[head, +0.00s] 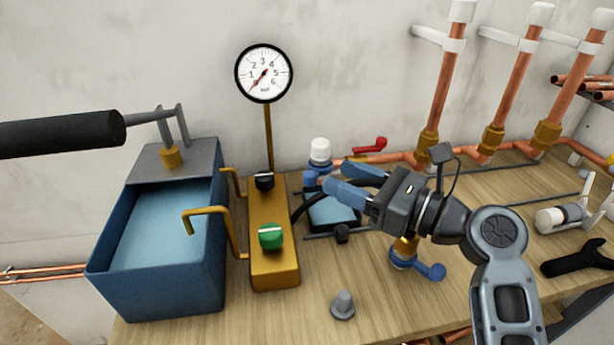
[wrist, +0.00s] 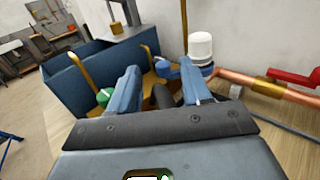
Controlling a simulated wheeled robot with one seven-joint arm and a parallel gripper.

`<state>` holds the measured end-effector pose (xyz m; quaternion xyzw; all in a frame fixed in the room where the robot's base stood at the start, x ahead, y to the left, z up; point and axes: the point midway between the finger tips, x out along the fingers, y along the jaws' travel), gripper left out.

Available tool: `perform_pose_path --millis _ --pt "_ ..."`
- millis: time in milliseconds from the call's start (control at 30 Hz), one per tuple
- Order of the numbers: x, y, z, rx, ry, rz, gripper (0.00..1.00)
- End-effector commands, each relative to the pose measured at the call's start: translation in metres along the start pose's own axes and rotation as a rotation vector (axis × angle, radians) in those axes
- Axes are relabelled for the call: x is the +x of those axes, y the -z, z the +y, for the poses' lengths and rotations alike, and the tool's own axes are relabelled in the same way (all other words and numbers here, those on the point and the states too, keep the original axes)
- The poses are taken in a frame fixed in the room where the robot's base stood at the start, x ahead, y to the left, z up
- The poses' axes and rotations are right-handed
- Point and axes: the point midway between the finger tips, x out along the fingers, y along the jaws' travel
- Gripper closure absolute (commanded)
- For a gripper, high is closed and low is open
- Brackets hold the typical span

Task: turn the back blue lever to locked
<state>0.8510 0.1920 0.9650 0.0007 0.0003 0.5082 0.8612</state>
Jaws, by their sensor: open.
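The back blue lever (head: 312,178) sits under a white-capped fitting (head: 320,152) at the wall end of the bench, partly behind my gripper in the head view. In the wrist view the lever (wrist: 166,69) points left from below the white cap (wrist: 200,47). My gripper (head: 331,179) is open, with its blue fingers pointing left and nothing between them. In the wrist view the gripper (wrist: 158,80) is below the lever in the picture; I cannot tell whether it touches it. A second blue lever (head: 430,270) is on a brass valve nearer the front.
A blue water tank (head: 150,290) with a pump handle (head: 60,134) stands left. The brass block (head: 275,272) carries a green knob (head: 271,237) and a black knob. A red lever (head: 370,146) and copper pipes (head: 510,90) line the wall. A grey cone-shaped piece (head: 342,306) stands in front.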

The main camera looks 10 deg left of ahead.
Motion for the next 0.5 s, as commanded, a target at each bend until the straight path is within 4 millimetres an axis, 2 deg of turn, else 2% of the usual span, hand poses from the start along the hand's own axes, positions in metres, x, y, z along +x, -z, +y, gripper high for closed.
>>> perform_pose_path --millis 33,100,300,500 --pt "0.000 0.014 0.000 0.004 0.001 0.002 0.52" --pt "0.000 0.028 0.000 0.004 0.002 0.002 0.52" --pt "0.040 0.023 0.000 -0.001 -0.002 0.000 0.52" --pt "0.066 0.023 0.000 -0.001 0.000 0.001 0.52"
